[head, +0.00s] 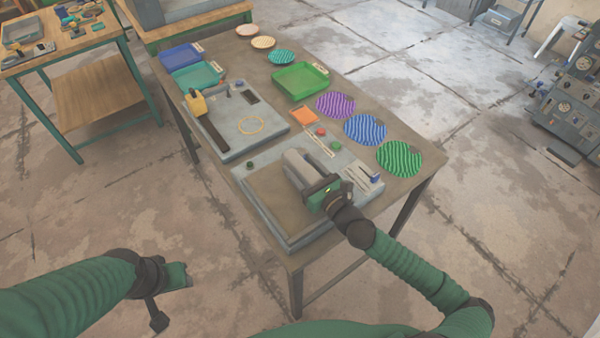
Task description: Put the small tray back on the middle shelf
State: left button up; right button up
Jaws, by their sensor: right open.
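Several trays lie on the long table, and I cannot tell which one is the small tray: a blue tray (181,60) and a teal tray (205,84) at the left edge, a larger green tray (318,82) in the middle, and a small flat orange square (304,114). No middle shelf can be made out. My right gripper (318,192) is open, low over the nearer grey press base, close to a pale grey cylinder (298,168). It is well apart from the trays. My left gripper (172,290) hangs over the floor in front of the table, with its jaws unclear.
Purple (335,105), blue (366,130) and green (399,157) striped plates line the right edge. A second grey base (228,140) carries a yellow-handled lever (197,103). A workbench with a lower wooden shelf (105,92) stands left.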

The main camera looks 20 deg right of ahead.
grip_shut()
dwell(0.4)
